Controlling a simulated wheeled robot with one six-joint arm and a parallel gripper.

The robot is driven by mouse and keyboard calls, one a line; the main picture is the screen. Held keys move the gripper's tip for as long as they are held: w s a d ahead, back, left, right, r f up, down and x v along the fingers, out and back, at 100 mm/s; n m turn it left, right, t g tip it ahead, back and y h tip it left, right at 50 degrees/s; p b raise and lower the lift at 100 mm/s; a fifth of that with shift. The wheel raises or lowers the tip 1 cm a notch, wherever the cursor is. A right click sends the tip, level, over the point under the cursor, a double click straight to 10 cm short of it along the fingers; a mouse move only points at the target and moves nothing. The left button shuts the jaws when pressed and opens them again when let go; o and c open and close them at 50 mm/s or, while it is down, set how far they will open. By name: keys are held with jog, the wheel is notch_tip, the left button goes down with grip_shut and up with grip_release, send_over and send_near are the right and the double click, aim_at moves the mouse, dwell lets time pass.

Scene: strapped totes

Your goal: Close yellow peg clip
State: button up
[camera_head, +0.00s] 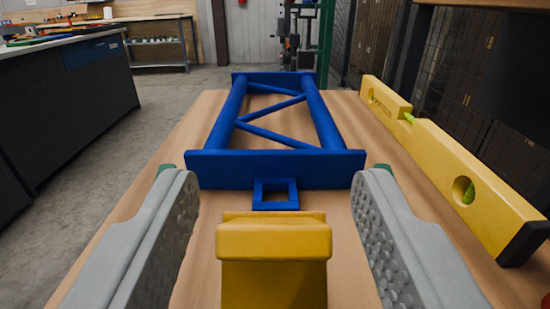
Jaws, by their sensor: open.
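A yellow block-like part (273,243), which looks like the yellow peg clip, is at the bottom middle of the view. Its lower part is cut off by the frame edge. Just beyond it is a small blue square loop (275,194) at the near plate of a blue truss frame (275,168), which lies on the wooden table. My gripper (277,200) is open, with one grey textured finger on each side of the yellow part. Both fingers are apart from it, and nothing is held. I cannot tell whether the clip touches the loop.
The wooden table (180,165) has bare strips on both sides of the blue frame. A yellow spirit level (440,150) lies along its right side. A dark workbench (65,100) stands at left across the floor, and dark mesh cabinets (500,85) stand at right.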

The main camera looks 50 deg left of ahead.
jog(key=shift+w+a, duration=0.2)
jog(key=shift+a, duration=0.1)
jog(key=c, duration=1)
